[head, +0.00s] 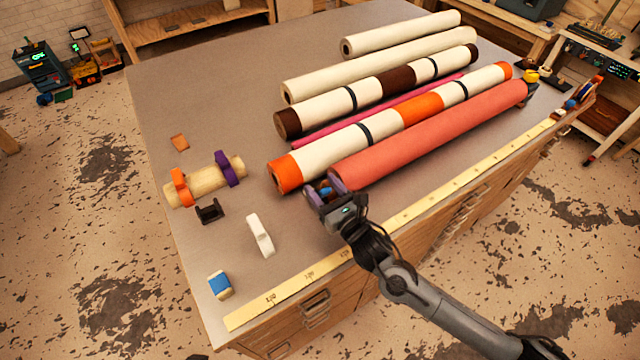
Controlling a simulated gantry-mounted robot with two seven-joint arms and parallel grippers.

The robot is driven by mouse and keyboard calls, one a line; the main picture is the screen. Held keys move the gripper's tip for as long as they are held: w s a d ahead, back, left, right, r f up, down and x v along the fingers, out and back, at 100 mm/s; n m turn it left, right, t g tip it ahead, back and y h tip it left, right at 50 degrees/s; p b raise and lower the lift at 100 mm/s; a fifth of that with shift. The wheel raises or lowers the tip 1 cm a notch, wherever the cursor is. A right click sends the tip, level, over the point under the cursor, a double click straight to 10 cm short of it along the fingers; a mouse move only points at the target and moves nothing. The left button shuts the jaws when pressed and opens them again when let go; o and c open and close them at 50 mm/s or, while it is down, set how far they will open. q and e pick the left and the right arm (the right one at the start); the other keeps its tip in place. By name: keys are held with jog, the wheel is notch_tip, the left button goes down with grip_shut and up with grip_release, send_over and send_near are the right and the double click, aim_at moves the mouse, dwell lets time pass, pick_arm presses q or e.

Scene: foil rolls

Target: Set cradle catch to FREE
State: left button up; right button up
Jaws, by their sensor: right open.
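A coral-red roll (430,133) lies along the right side of the table. At its near end are purple parts (336,182) and a small blue part (325,190), which may be the cradle and its catch. No FREE marking can be read here. My right gripper (322,196) is open at this near end, close to the blue part; whether it touches is too small to tell. The gripper partly hides these parts. My left gripper is not in view.
Striped and plain rolls (385,90) lie left of the coral roll. A short roll with orange and purple rings (207,180), a black holder (210,211), a white piece (260,235) and a blue-and-cream block (219,286) lie front left. A yellow ruler (400,218) lines the edge.

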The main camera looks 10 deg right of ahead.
jog(key=shift+x, duration=0.8)
grip_shut()
